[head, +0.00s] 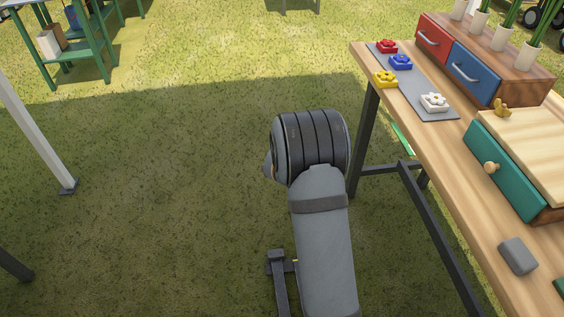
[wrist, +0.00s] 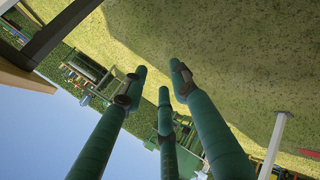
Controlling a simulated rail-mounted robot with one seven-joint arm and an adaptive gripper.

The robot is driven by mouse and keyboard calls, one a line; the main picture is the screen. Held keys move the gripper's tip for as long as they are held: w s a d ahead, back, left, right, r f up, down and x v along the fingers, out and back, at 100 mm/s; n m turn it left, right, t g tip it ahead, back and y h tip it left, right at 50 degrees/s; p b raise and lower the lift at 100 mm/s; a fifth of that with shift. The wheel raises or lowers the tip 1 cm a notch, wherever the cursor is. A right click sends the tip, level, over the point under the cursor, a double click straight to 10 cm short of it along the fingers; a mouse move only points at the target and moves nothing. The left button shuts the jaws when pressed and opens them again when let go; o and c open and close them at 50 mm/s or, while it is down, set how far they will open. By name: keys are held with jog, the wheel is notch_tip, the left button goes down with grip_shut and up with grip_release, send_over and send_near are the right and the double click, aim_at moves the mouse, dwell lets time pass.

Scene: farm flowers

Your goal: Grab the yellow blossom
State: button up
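The yellow blossom (head: 385,79) lies at the left edge of a grey mat (head: 437,115) on the wooden table, in the upper right of the head view. A red blossom (head: 386,46), a blue blossom (head: 400,62) and a white blossom (head: 434,102) lie around it on the mat. My gripper (wrist: 159,77) shows in the wrist view with its three green fingers spread apart and nothing between them. It points out over the grass, away from the blossoms. In the head view my arm is left of the table and the fingers are hidden.
The wooden table (head: 450,190) runs down the right side. Open grass (head: 180,180) lies left of the table.

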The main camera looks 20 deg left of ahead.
jog(key=shift+s+a+f+n+g+y+p, duration=0.15)
jog(key=shift+s+a+f+n+g, duration=0.2)
jog(key=shift+s+a, duration=0.2)
jog(key=shift+s+a+f+n+g+y+p, duration=0.15)
jog(key=shift+s+a+f+n+g, duration=0.1)
jog(key=shift+s+a+g, duration=0.3)
jog(key=shift+o, duration=0.6)
jog(key=shift+s, duration=0.25)
jog(key=shift+o, duration=1.3)
jog(key=shift+s+a+f, duration=0.1)
jog(key=shift+s, duration=0.05)
jog(key=shift+o, duration=1.2)
jog(key=o, duration=0.3)
jog(key=shift+o, duration=1.3)
